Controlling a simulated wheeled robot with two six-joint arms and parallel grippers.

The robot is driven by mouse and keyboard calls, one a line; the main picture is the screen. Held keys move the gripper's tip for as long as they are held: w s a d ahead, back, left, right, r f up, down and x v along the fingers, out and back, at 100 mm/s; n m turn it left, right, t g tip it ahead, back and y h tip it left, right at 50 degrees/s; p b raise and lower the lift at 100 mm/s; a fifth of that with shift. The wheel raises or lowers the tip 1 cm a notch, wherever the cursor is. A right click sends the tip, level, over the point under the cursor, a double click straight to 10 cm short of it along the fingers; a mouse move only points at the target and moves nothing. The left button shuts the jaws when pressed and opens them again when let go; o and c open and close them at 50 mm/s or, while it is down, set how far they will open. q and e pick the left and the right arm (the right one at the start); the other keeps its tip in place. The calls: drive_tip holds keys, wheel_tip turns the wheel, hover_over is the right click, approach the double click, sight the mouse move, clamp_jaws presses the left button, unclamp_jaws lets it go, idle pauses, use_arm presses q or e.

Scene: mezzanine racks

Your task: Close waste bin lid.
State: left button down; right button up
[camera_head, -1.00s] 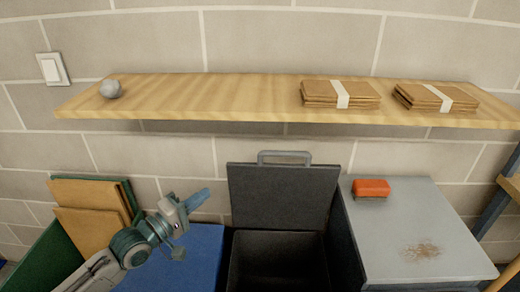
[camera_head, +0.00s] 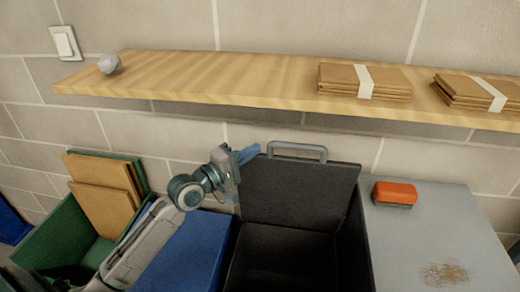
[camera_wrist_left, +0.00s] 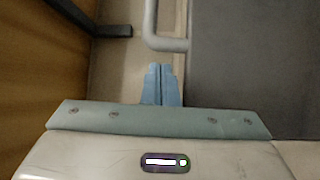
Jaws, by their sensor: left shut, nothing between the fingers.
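The dark waste bin (camera_head: 234,262) stands open in the middle of the head view. Its black lid (camera_head: 300,190) is raised and leans back near the wall, with a grey handle (camera_head: 297,146) along its top edge. My left gripper (camera_head: 250,152) is shut and empty beside the lid's upper left corner, close to the handle's left end. In the left wrist view the shut blue fingers (camera_wrist_left: 161,84) point just below the grey handle (camera_wrist_left: 165,43), left of the lid (camera_wrist_left: 250,60). I cannot tell whether they touch. The right gripper is not in view.
A wooden shelf (camera_head: 220,83) runs above the bin, with cardboard bundles and a grey ball (camera_head: 110,64). A blue bin (camera_head: 185,255) and a green bin with cardboard (camera_head: 102,208) stand left. A grey counter (camera_head: 430,230) with a red brush (camera_head: 395,193) stands right.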

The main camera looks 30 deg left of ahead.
sight(260, 155)
use_arm(q)
drive_tip(key=shift+x, duration=1.55)
drive_tip(key=shift+s, duration=0.1)
